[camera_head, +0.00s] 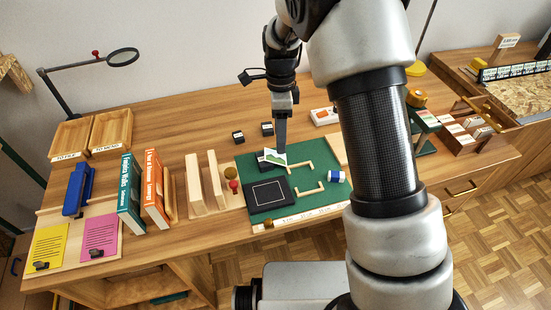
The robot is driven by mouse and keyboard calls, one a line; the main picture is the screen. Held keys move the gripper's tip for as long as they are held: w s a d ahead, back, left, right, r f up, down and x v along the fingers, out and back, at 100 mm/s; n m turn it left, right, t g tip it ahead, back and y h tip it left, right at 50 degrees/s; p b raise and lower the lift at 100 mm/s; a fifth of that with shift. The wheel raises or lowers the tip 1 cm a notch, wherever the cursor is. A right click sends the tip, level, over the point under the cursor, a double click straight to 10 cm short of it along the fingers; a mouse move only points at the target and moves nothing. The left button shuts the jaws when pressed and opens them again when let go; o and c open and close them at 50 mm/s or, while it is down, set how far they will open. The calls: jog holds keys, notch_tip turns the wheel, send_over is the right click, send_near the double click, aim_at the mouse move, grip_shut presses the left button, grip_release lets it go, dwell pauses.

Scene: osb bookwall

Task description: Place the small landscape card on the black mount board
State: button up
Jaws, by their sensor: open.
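The small landscape card (275,156), white with green and dark shapes, is tilted on or against a small dark block on the green cutting mat (318,157). The black mount board (254,203), with a thin white rectangle outline, lies flat on the mat just below and left of the card. My gripper (281,146) points down from above, its tips at the card's upper edge. It is open; whether the tips touch or straddle the card cannot be told. My arm hides part of the desk to the right.
Wooden corner pieces (310,189), a blue-and-white spool (336,176) and a red-topped peg (233,185) surround the board. Upright wooden slabs (193,187) and books (155,187) stand left. Two small black blocks (267,128) lie behind the mat.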

aim_at(282, 159)
jog(key=shift+s+d+f+b, duration=0.1)
jog(key=shift+s+f+b, duration=0.1)
jog(key=shift+f, duration=0.85)
jog(key=shift+s+d+f+b, duration=0.15)
jog(key=shift+f+b, duration=0.1)
jog(key=shift+f, duration=0.85)
jog(key=shift+s+d+f+b, duration=0.1)
jog(key=shift+f+b, duration=0.1)
jog(key=shift+f, duration=0.85)
jog(key=c, duration=0.9)
notch_tip(282, 159, up, 10)
jog(key=p, duration=0.2)
jog(key=s+d+r+n+p, duration=0.3)
jog(key=d+r+n+p, duration=0.3)
jog(key=n+p, duration=0.2)
jog(key=s+d+r+n+t+h+p, duration=0.1)
jog(key=s+d+r+n+p, duration=0.1)
jog(key=d+r+n+p, duration=0.3)
jog(key=r+n+p, duration=0.1)
jog(key=n+p, duration=0.2)
jog(key=n, duration=0.1)
jog(key=shift+s+d+r, duration=0.3)
jog(key=shift+s+d, duration=0.1)
